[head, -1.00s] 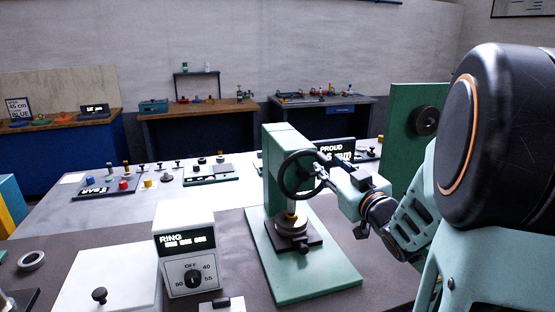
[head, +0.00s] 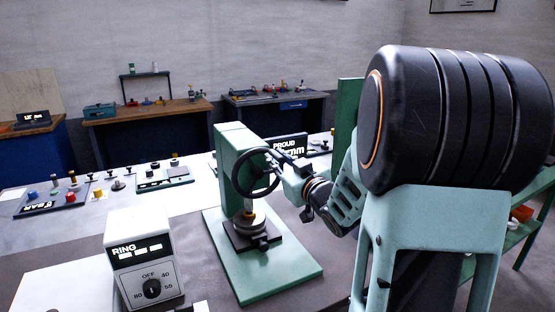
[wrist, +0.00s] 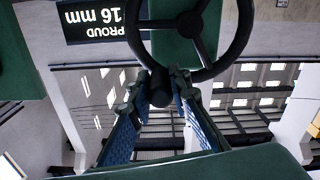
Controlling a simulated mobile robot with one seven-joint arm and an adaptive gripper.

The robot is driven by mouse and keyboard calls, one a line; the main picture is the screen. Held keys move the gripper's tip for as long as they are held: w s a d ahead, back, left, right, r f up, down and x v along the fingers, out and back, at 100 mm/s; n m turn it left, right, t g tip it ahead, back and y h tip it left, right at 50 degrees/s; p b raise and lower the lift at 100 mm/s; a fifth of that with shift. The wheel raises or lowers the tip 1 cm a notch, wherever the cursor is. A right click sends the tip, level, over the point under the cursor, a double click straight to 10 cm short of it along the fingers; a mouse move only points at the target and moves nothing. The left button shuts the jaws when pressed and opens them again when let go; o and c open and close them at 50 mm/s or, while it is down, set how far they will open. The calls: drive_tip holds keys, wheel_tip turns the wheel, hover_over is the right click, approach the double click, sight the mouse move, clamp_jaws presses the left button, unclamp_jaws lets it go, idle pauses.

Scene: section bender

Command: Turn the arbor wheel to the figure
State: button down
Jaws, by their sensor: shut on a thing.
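The arbor wheel (head: 255,172) is a black spoked handwheel on the side of a green press (head: 233,150), which stands on a green base plate (head: 290,272). My gripper (head: 278,165) is at the right side of its rim. In the wrist view the wheel (wrist: 236,45) fills the top, and my gripper (wrist: 160,82) is shut on its dark handle (wrist: 159,96). A black display (head: 291,144) behind the press reads "PROUD" with a figure in mm; in the wrist view this display (wrist: 100,18) shows inverted and reads 16 mm. A ram and round pieces (head: 250,220) sit below the wheel.
A white RING box (head: 145,262) with a dial stands left of the press. A green upright panel (head: 348,108) is behind my arm. A pale bench (head: 120,210) with small fixtures lies behind left. Workbenches line the back wall.

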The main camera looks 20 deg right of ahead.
drive_tip(key=shift+d, duration=0.1)
idle(0.3)
drive_tip(key=shift+d+f+m, duration=0.4)
drive_tip(key=shift+f+m, duration=0.15)
drive_tip(key=shift+m, duration=0.6)
drive_tip(key=shift+d+f+m, duration=0.45)
drive_tip(key=shift+f+m, duration=0.05)
drive_tip(key=shift+m, duration=0.7)
drive_tip(key=shift+d+f+m, duration=0.4)
drive_tip(key=shift+f+m, duration=0.15)
drive_tip(key=shift+m, duration=0.6)
drive_tip(key=c, duration=1.8)
unclamp_jaws()
drive_tip(key=s, duration=1.2)
drive_tip(key=shift+d, duration=0.15)
